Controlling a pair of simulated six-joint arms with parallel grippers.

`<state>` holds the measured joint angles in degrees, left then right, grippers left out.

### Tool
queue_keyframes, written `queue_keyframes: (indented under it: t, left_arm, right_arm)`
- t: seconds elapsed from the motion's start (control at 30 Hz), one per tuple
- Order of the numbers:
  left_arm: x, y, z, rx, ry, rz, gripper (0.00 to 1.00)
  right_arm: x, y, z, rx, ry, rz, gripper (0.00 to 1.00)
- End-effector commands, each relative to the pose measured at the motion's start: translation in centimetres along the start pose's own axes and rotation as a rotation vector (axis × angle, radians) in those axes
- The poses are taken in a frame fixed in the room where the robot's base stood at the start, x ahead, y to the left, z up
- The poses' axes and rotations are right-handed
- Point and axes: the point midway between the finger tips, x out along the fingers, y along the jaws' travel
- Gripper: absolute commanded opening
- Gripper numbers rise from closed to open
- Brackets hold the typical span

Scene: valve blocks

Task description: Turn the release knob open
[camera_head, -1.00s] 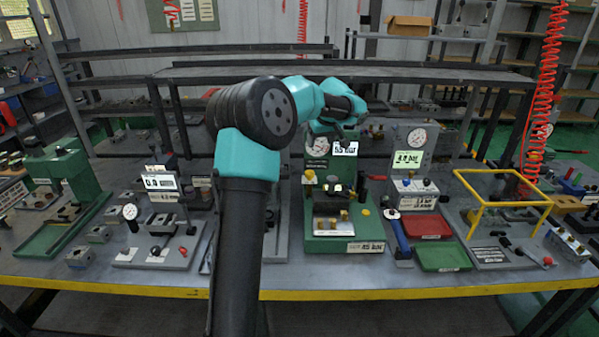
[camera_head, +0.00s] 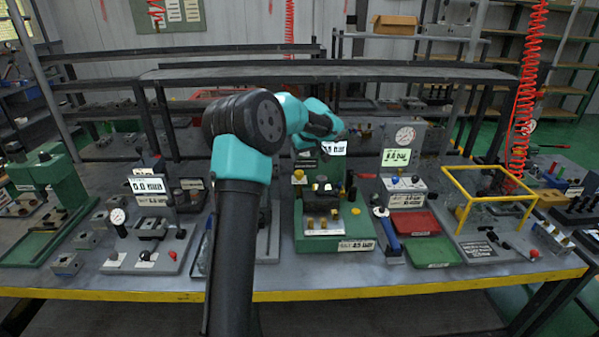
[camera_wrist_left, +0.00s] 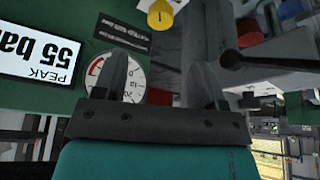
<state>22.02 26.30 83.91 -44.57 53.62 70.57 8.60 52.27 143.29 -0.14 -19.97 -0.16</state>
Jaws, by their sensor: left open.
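A green test station (camera_head: 335,240) stands near the middle of the bench. A yellow knob (camera_head: 298,176) sits on its upright face, lower left of a white pressure display (camera_head: 333,148). In the left wrist view, which is upside down, the yellow knob (camera_wrist_left: 160,14) appears beyond the fingers, next to a dark label. No lettering there reads clearly as the release knob. My left gripper (camera_wrist_left: 160,82) is open and empty, its fingers apart in front of the round gauge (camera_wrist_left: 118,80). It is not touching the knob. In the head view my arm hides the fingers. My right gripper is not in view.
A display reading 55 bar (camera_wrist_left: 38,55) is close beside the left finger. A black rod (camera_wrist_left: 265,60) juts in near the other finger. On the bench, a blue-handled tool (camera_head: 387,230), red tray (camera_head: 419,223) and yellow frame (camera_head: 490,200) stand right of the station.

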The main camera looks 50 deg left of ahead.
Motion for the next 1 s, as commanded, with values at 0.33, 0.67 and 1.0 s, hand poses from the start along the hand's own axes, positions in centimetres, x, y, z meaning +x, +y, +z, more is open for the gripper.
queue_keyframes:
  t: [0.33, 0.67, 1.0]
  left_arm:
    - [6.1, 0.0, 0.0, 0.001, -0.002, -0.002, 0.65]
    - [9.8, 0.0, 0.0, -0.001, 0.000, -0.001, 0.65]
    - [10.1, 0.0, 0.0, 0.000, 0.000, 0.000, 0.64]
  right_arm:
    - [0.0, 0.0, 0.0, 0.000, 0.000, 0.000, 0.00]
    - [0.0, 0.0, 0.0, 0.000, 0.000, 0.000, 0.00]
    - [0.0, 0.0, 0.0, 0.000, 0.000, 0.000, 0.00]
